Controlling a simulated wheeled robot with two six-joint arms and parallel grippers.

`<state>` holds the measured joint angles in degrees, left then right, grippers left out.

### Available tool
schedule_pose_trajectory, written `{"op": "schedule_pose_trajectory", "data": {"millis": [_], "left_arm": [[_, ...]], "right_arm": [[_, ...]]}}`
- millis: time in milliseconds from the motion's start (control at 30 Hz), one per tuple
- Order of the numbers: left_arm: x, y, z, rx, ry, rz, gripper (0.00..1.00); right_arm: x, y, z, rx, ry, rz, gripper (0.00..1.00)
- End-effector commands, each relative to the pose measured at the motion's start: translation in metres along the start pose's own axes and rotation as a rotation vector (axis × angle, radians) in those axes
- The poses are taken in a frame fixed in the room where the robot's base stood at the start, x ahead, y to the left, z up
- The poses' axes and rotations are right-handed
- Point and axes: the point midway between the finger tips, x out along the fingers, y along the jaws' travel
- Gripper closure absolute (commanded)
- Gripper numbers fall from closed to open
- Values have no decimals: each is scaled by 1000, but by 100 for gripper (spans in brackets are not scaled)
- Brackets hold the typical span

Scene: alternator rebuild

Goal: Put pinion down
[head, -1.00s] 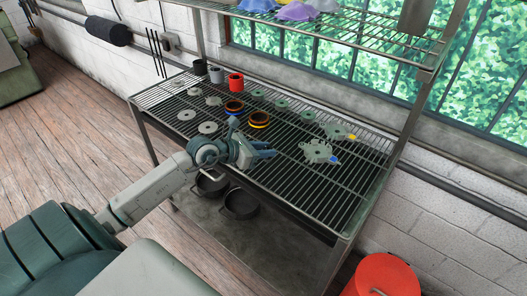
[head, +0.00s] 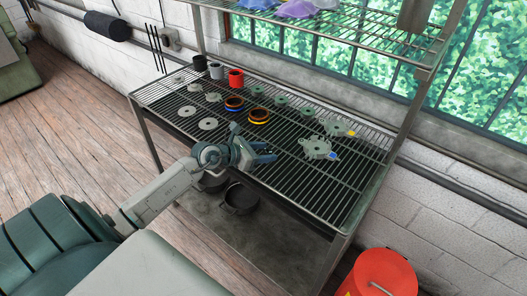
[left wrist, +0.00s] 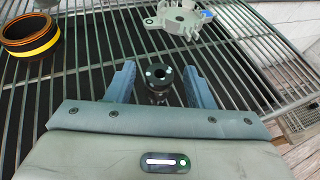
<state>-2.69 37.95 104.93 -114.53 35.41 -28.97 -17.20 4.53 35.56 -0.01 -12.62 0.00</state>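The pinion (left wrist: 158,78) is a small dark cylinder with a hole in its top. In the left wrist view it stands upright between the blue fingers of my left gripper (left wrist: 159,86), with a gap on each side. The gripper is open around it and does not touch it. In the head view my left gripper (head: 265,153) is low over the front part of the wire shelf (head: 310,195), and the pinion cannot be made out there. My right gripper is not in view.
A grey housing (head: 317,149) with a blue tab lies right of the gripper. The shelf's front right part is clear. A red bin (head: 383,275) stands on the floor.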

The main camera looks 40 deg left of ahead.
Motion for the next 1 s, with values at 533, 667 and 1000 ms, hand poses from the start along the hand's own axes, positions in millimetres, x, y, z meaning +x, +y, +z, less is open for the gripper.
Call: {"op": "schedule_pose_trajectory", "data": {"millis": [533,667,1000], "left_arm": [[-22,1,1,5,4,2,53],[-39,0,1,6,5,1,53],[-79,1,2,4,7,2,53]], "right_arm": [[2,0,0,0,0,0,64],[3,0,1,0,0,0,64],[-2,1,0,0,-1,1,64]]}}
